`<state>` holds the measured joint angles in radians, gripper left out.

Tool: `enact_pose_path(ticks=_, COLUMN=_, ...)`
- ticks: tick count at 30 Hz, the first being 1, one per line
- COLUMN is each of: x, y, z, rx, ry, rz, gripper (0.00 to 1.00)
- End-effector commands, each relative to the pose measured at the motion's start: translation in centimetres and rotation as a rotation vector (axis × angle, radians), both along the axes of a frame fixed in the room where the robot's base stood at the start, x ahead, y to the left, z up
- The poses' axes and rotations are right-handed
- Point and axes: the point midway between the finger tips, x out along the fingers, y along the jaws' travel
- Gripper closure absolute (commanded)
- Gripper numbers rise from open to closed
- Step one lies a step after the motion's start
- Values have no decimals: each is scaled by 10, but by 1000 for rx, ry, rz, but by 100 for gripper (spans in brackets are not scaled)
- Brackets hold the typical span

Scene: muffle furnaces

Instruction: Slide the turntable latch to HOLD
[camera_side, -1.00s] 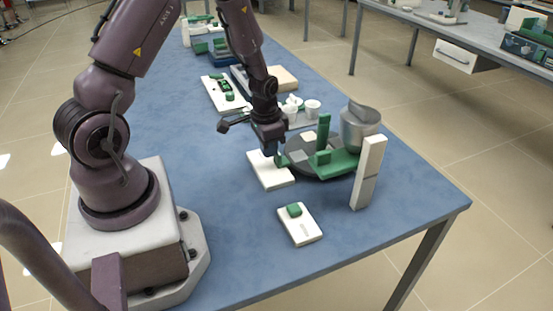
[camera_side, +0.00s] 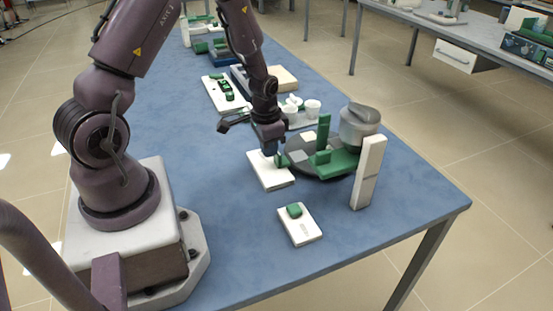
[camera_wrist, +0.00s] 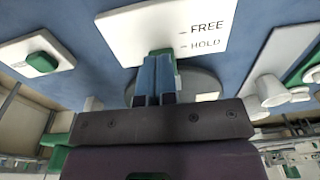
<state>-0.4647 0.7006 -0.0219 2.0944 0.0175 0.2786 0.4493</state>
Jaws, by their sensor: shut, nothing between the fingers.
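The white latch plate (camera_wrist: 197,28) carries the words FREE and HOLD in the wrist view; it also lies on the table in the side view (camera_side: 274,178). The green latch (camera_wrist: 162,51) shows just past my fingertips, roughly level with the HOLD mark and partly hidden by them. In the side view it is a small green block (camera_side: 283,160) at the plate's edge next to the dark turntable (camera_side: 312,173). My gripper (camera_wrist: 157,60) is shut and empty, low over the plate beside the latch. I cannot tell whether they touch.
A grey metal vessel (camera_side: 358,127) stands behind a tall white post (camera_side: 367,172), right of the turntable. A white plate with a green block (camera_side: 300,225) lies in front. White cups (camera_side: 312,107) stand behind. The blue table's front right is clear.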

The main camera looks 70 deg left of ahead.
Motion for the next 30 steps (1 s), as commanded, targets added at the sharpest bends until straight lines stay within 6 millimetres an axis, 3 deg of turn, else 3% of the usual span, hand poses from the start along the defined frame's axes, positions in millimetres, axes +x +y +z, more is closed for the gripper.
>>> enact_pose_path(ticks=1, x=-23, y=2, z=-32, rx=-19, ry=70, rz=30, gripper=100)
enact_pose_path(ticks=18, x=-33, y=2, z=-31, rx=-20, ry=72, rz=27, gripper=100)
enact_pose_path(ticks=30, x=-33, y=1, z=-1, rx=-22, ry=77, rz=27, gripper=100)
